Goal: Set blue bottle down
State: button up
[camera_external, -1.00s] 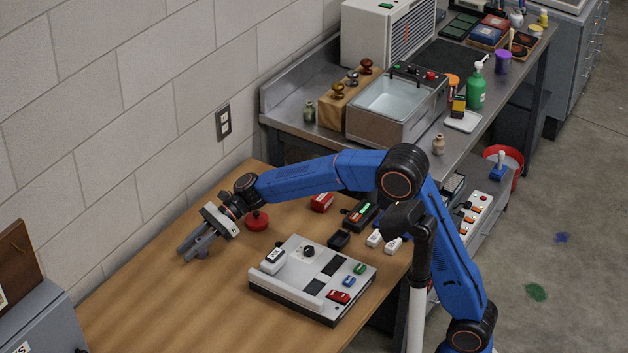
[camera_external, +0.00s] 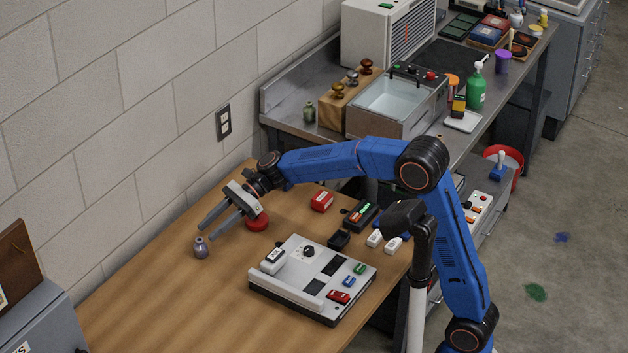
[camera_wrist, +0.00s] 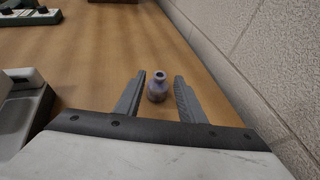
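A small bluish-grey bottle (camera_external: 200,248) stands upright on the wooden table (camera_external: 150,300), toward the wall side. My gripper (camera_external: 222,223) is open and empty, above the table, with the bottle just beyond its fingertips. In the wrist view the bottle (camera_wrist: 157,86) is between and slightly ahead of the two spread fingers of my gripper (camera_wrist: 160,85), with clear space on both sides.
A red round object (camera_external: 257,221) lies under my wrist. A white-and-grey device (camera_external: 310,280) with coloured blocks stands to the right. A red box (camera_external: 321,201) lies behind it. The brick wall (camera_external: 130,150) borders the table. The front-left table area is clear.

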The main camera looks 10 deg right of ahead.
jog(key=shift+v, duration=1.35)
